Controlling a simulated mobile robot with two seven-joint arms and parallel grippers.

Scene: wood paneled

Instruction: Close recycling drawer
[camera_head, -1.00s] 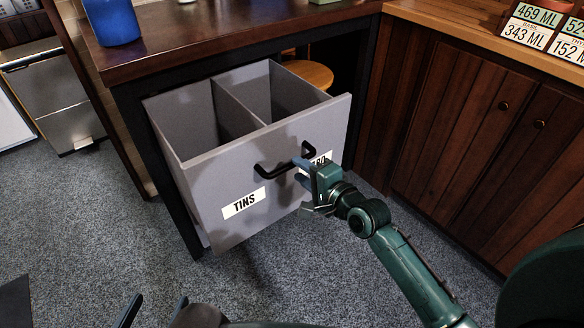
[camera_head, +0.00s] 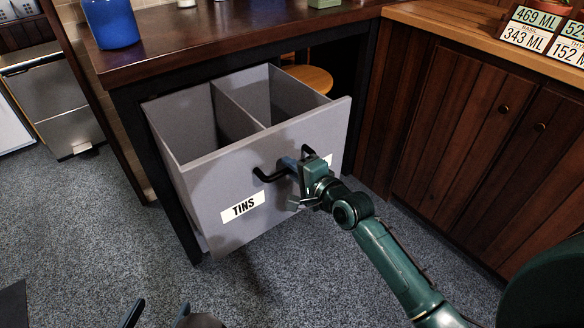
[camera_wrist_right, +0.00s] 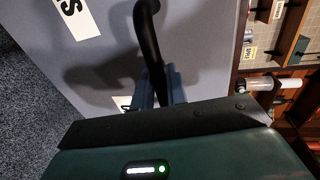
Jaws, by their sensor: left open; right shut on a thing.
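The grey recycling drawer (camera_head: 268,205) stands pulled out from under the dark wooden counter, with two empty-looking compartments and a "TINS" label (camera_head: 243,207) on its front. A black bar handle (camera_head: 266,174) is on the front panel. My right gripper (camera_head: 288,163) is at the handle and shut on it, covering part of the bar and most of the second label. In the right wrist view the handle (camera_wrist_right: 147,35) runs down between the blue fingers (camera_wrist_right: 158,88). My left gripper (camera_head: 158,312) is at the bottom edge of the head view, open, away from the drawer.
The dark counter (camera_head: 200,40) above the drawer carries a blue container (camera_head: 110,22). Wooden cabinets (camera_head: 470,130) stand close on the right. A round wooden stool (camera_head: 310,78) is behind the drawer. The grey carpet in front is clear.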

